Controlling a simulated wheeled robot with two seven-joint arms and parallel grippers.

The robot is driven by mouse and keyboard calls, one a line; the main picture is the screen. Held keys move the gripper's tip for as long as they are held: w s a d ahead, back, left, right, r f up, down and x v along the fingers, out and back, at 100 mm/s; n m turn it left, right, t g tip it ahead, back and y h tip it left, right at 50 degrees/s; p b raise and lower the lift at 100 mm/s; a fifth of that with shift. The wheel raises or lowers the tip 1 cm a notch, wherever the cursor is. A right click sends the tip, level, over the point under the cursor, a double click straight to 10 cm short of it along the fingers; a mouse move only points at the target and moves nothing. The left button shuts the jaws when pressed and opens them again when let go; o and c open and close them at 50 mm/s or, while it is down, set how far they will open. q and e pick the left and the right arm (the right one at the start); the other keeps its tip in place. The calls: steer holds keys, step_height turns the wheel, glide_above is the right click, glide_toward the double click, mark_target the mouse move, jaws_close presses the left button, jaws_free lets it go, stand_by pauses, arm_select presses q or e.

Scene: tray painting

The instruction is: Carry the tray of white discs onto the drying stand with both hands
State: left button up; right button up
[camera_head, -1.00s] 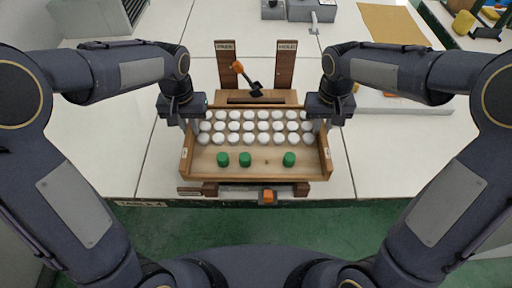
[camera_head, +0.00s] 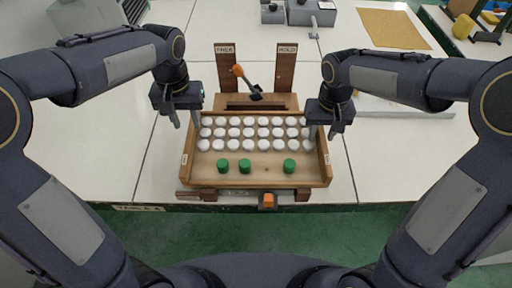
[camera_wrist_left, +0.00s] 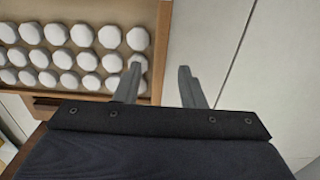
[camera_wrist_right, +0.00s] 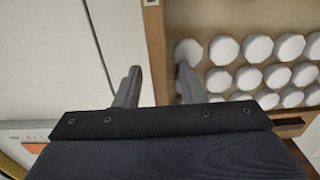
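The wooden tray (camera_head: 325,165) holds rows of white discs (camera_head: 248,132) and three green pieces along its front. It rests level on a wooden fixture, which I take to be the drying stand (camera_head: 278,99), though I cannot be sure. My left gripper (camera_head: 186,121) is open and empty, above the tray's left wall; that wall (camera_wrist_left: 160,45) shows between its fingers in the left wrist view. My right gripper (camera_head: 322,132) is open at the right wall, which lies between its fingers (camera_wrist_right: 158,86) in the right wrist view. Contact is unclear there.
A lever with an orange knob (camera_head: 238,70) stands behind the tray, between posts marked FREE (camera_head: 225,68) and HOLD (camera_head: 286,68). A white board (camera_head: 400,106) lies right. The table left of the tray is clear.

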steer(key=shift+r, duration=0.3)
arm_select(q)
step_height(320, 180, up, 7)
arm_select(e)
step_height(320, 180, up, 11)
steer(key=shift+r, duration=0.2)
arm_select(q)
steer(key=shift+f, duration=0.1)
stand_by(0.3)
